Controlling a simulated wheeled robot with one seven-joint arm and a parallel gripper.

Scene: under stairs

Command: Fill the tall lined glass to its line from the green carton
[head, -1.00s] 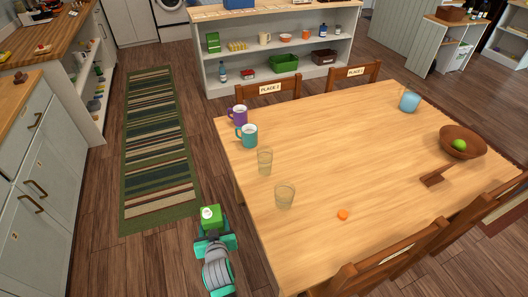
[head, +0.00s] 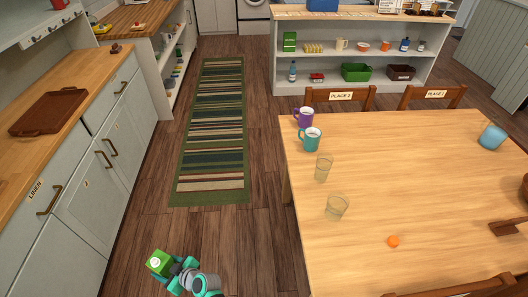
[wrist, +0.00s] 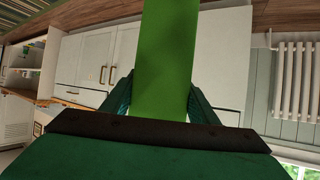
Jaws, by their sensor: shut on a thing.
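The green carton (head: 160,262) is in my gripper (head: 174,271) at the lower left of the head view, over the floor and left of the table. In the wrist view the carton (wrist: 165,60) stands between the two fingers, which are shut on it. Two clear glasses stand on the near left part of the table: one farther back (head: 323,168) and one nearer (head: 337,207). Both look empty. I cannot make out a line on either at this size.
The wooden table (head: 430,185) also holds a purple mug (head: 304,117), a teal mug (head: 311,139), a blue cup (head: 492,137) and an orange cap (head: 393,241). A counter with a brown tray (head: 48,111) is at left. A striped rug (head: 212,130) lies on open floor.

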